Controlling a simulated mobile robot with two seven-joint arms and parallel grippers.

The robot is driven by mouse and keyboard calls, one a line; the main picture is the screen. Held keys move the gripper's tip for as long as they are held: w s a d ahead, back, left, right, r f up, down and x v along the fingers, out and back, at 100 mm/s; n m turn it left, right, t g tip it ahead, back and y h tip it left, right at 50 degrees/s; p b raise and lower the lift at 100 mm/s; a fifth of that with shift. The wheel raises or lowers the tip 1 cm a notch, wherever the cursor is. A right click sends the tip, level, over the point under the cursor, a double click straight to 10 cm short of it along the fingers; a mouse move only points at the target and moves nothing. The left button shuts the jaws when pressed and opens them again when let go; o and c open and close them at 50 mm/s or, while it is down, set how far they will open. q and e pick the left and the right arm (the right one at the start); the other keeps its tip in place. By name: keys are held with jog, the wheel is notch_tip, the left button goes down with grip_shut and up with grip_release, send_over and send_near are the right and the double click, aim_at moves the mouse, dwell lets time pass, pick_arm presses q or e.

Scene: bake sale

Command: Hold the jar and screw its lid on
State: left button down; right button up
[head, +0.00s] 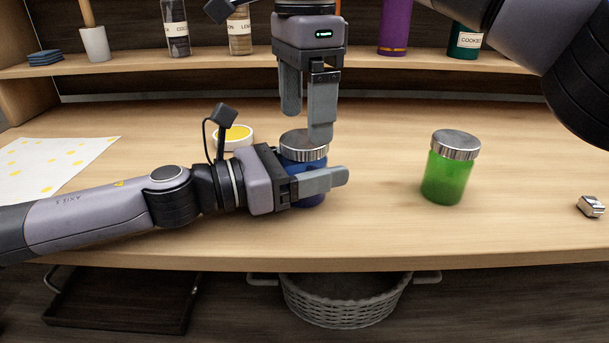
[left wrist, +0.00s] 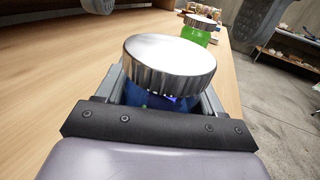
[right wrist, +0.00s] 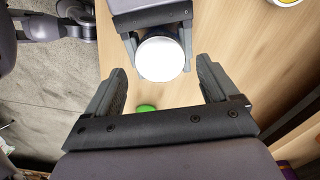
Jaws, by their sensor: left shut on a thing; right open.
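A blue jar (head: 308,190) stands upright near the front of the counter. A silver lid (head: 303,145) sits on its mouth; it also shows in the left wrist view (left wrist: 168,68) and, washed out white, in the right wrist view (right wrist: 160,58). I cannot tell how tightly it is seated. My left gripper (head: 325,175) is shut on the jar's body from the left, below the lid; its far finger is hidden. My right gripper (head: 306,126) points down above the lid, open and empty. One fingertip overlaps the lid in the head view; contact is unclear.
A green jar (head: 446,180) with a silver lid stands to the right. A yellow-topped white container (head: 233,137) is behind my left wrist. A small metal object (head: 591,206) lies far right. A wicker basket (head: 345,305) is below the counter. A shelf (head: 190,66) runs along the back.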

jog(key=shift+f, duration=1.45)
jog(key=c, duration=1.1)
jog(key=m, duration=0.3)
jog(key=shift+m, duration=0.4)
jog(key=m, duration=0.4)
jog(key=shift+m, duration=0.3)
jog(key=m, duration=0.9)
jog(key=o, duration=1.3)
jog(key=shift+c, duration=0.2)
jog(key=shift+r, duration=0.1)
